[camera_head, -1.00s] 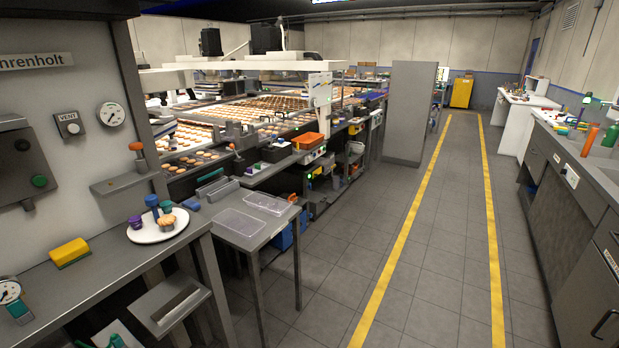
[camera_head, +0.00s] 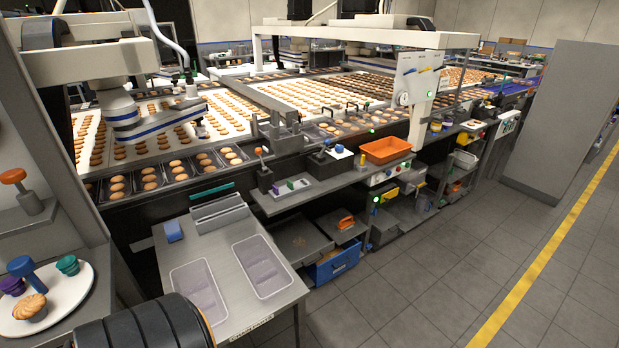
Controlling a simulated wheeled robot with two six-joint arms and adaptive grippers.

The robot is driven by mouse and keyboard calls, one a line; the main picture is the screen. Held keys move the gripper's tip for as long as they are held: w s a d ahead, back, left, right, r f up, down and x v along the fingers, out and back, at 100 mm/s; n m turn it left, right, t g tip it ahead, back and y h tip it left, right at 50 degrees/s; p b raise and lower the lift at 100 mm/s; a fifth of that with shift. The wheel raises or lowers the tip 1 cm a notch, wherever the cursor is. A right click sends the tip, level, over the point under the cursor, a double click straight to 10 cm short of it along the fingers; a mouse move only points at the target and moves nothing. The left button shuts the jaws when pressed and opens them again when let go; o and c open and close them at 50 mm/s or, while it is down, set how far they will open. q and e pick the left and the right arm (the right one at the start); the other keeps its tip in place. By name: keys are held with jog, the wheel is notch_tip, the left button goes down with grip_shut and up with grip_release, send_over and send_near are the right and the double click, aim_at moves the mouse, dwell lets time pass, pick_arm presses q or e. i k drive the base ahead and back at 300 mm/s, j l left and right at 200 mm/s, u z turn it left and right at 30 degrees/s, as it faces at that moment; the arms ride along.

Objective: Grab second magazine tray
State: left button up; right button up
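Two clear, shallow trays lie flat on a small grey metal table (camera_head: 228,262) in the head view. The left tray (camera_head: 198,291) is near the table's left front. The right tray (camera_head: 263,266) lies beside it, with a gap between them. Both look empty. A black rounded arm part of mine shows at the bottom left, close to the table's front left corner. Neither of my grippers is in view.
A grey slotted holder (camera_head: 219,214) and a small blue block (camera_head: 174,230) are at the table's back. A biscuit conveyor (camera_head: 250,105) runs behind. A white plate (camera_head: 50,300) with a pastry stands left. Floor is clear at right.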

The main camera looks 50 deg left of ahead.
aim_at(268, 276)
jog(key=i+l+u, duration=0.1)
jog(key=i+u, duration=0.35)
jog(key=i+l+u, duration=0.25)
jog(key=u, duration=0.15)
jog(key=i+l+u, duration=0.45)
jog(key=i+u, duration=0.15)
jog(key=u, duration=0.3)
jog(key=i+l+u, duration=0.1)
jog(key=u, duration=0.35)
jog(key=i+l+u, duration=0.1)
jog(key=u, duration=0.35)
jog(key=i+l+u, duration=0.1)
jog(key=l+u, duration=0.15)
jog(key=u, duration=0.15)
jog(key=l+u, duration=0.15)
jog(key=u, duration=0.3)
jog(key=l+u, duration=0.25)
jog(key=u, duration=0.2)
jog(key=l+u, duration=0.2)
jog(key=u, duration=0.25)
jog(key=l+u, duration=0.25)
jog(key=u, duration=0.2)
